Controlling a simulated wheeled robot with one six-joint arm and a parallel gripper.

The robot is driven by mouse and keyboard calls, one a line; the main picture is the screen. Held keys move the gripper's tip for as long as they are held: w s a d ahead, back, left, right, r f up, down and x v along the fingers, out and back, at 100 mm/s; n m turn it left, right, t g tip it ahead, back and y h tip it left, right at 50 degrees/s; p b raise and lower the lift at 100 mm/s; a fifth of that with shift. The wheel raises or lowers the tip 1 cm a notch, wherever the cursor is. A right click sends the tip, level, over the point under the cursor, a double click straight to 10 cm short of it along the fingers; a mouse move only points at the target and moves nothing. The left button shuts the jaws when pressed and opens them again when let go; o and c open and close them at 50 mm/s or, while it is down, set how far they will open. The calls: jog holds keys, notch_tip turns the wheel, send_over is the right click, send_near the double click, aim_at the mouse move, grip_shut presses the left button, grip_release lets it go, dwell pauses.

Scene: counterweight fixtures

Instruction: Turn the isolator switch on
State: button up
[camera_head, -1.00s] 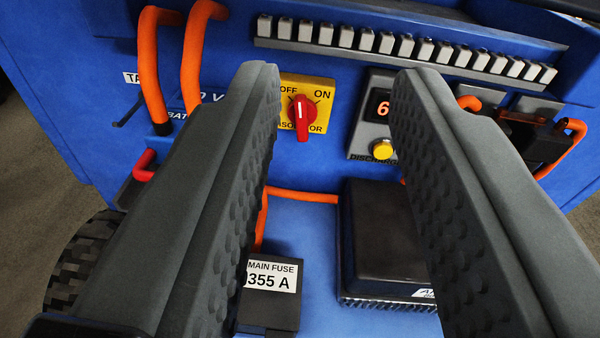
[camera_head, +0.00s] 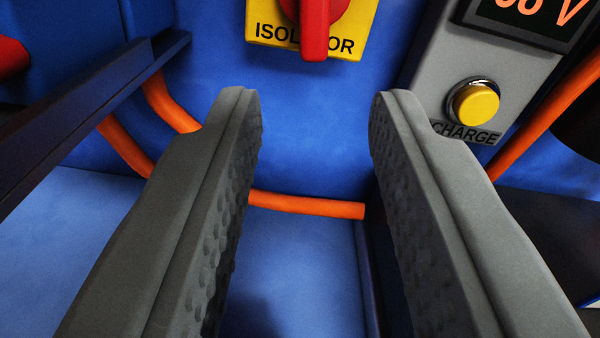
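The isolator switch has a red knob (camera_head: 316,28) on a yellow plate (camera_head: 350,38) lettered ISOLATOR, fixed to the blue panel. Its upper part, with the OFF and ON marks, is cut off by the top edge of the picture. The visible end of the knob's handle points straight down in the picture. My gripper (camera_head: 312,95) is open and empty. Its two grey fingers reach up from the bottom, with their tips below the plate in the picture, one to each side of the knob. Neither finger touches the knob.
A grey unit at the upper right carries a yellow button (camera_head: 475,104) and an orange digital display (camera_head: 530,12). An orange cable (camera_head: 306,205) runs behind and between the fingers. A dark bar (camera_head: 85,125) crosses at the left. The blue panel between the fingertips is clear.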

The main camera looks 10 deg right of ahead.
aim_at(314, 42)
jog(key=shift+w, duration=4.95)
jog(key=c, duration=0.5)
